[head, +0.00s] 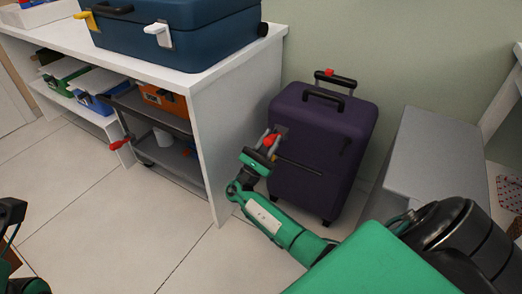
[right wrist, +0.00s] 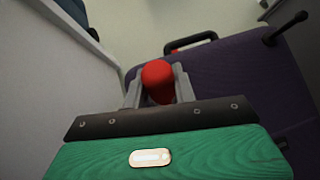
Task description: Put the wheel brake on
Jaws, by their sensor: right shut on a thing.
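A purple suitcase (head: 318,140) stands upright on small wheels by the wall, with a black handle on top. My right gripper (head: 268,142) is in front of its upper left side and shut on a red knob (head: 271,140). In the right wrist view, the red knob (right wrist: 158,80) sits between the two grey fingers, with the purple suitcase (right wrist: 225,75) behind and to the right. The fingers hide how the knob is joined to the suitcase. I cannot make out a brake at the suitcase wheels.
A white shelf unit (head: 212,135) stands close left of my right gripper, with a blue case (head: 180,32) on top. A wheeled grey cart with a red-ended lever (head: 120,144) is under it. A grey bench (head: 432,150) stands right of the suitcase.

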